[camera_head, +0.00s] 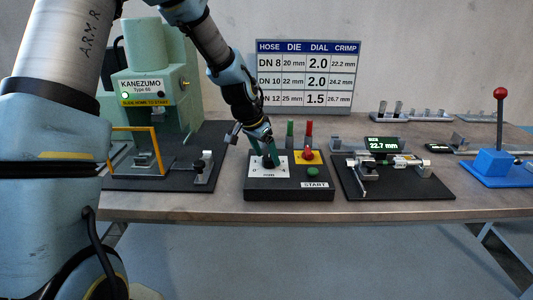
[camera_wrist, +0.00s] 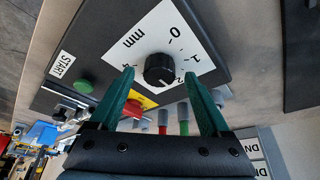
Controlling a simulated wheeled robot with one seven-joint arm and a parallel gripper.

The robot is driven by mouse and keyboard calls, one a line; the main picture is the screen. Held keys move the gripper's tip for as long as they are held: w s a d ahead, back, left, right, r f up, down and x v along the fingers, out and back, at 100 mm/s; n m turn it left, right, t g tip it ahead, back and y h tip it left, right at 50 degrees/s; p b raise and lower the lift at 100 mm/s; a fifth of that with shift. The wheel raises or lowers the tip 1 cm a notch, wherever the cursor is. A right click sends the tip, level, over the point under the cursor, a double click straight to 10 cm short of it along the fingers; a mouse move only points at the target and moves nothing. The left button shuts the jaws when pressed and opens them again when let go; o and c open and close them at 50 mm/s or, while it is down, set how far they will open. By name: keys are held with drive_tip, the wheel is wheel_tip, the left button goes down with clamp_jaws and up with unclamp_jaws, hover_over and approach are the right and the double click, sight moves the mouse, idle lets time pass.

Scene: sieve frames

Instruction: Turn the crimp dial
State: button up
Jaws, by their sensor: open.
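The crimp dial (camera_wrist: 159,69) is a black ribbed knob on a white plate marked in mm in the wrist view. Its plate (camera_head: 258,171) shows on the black control box in the head view, where my gripper largely hides the knob. My gripper (camera_wrist: 161,78) has two green fingers, open, one on each side of the knob in the wrist view, with gaps to it. It also shows in the head view (camera_head: 266,158), pointing down over the plate. I cannot tell how far the fingertips reach down beside the knob, nor the exact dial setting.
The box carries a green START button (camera_head: 313,172) and a red button on yellow (camera_head: 307,155). Green and red upright posts (camera_head: 309,132) stand behind it. The green press (camera_head: 150,75) is left, a caliper stand reading 22.7 mm (camera_head: 384,145) right. A wall chart (camera_head: 308,76) lists dial values.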

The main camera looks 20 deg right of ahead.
drive_tip(key=shift+d+f, duration=0.25)
drive_tip(key=shift+f, duration=0.3)
clamp_jaws()
idle(0.4)
